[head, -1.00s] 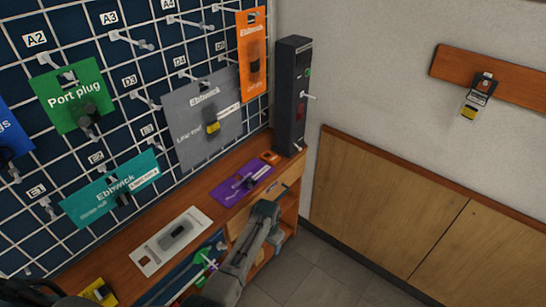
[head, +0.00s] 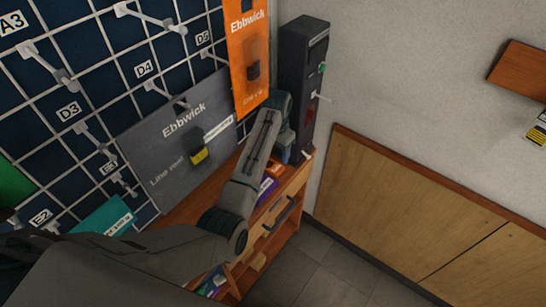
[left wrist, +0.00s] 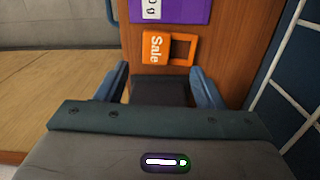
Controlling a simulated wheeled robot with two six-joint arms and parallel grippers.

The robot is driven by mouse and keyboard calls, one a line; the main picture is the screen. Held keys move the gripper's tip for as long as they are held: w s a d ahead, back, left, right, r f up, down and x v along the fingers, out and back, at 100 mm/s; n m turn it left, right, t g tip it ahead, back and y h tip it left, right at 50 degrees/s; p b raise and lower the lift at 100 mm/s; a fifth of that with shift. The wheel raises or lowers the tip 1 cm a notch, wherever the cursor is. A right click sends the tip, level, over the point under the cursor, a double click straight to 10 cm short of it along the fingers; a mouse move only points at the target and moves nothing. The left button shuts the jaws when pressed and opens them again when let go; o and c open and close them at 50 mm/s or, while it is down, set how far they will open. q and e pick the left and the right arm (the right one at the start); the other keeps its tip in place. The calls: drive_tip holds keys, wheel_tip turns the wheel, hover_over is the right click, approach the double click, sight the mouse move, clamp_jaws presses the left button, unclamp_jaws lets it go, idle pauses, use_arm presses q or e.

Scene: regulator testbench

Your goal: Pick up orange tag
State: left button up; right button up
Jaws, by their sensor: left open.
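The small orange tag (left wrist: 155,48), printed "Sale" and with a square cut-out at one end, lies flat on the brown wooden counter in the left wrist view. In the head view a bit of orange (head: 276,168) shows beside my left arm, mostly covered by it. My left gripper (left wrist: 161,75) is open, with its two blue fingers apart on either side of the tag's near end. Nothing is between the fingers, and the tag appears just beyond their tips. In the head view the gripper (head: 284,153) is partly hidden behind my wrist. My right gripper is not in view.
A purple card (left wrist: 172,10) lies just beyond the tag. A dark upright box (head: 305,75) stands at the counter's end, close to my left wrist. The grid wall (head: 105,75) holds a grey card (head: 165,150) and a large orange card (head: 238,75).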

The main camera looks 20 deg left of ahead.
sight(277, 168)
use_arm(q)
drive_tip(key=f, duration=0.1)
drive_tip(key=f+p, duration=0.1)
drive_tip(key=f, duration=0.1)
drive_tip(key=shift+s+d, duration=0.25)
drive_tip(key=shift+s, duration=0.1)
wheel_tip(277, 168, down, 4)
drive_tip(key=shift+w+r+p, duration=0.15)
drive_tip(key=shift+p, duration=0.3)
drive_tip(key=shift+c, duration=1.1)
drive_tip(key=c, duration=0.8)
drive_tip(key=shift+c, duration=0.2)
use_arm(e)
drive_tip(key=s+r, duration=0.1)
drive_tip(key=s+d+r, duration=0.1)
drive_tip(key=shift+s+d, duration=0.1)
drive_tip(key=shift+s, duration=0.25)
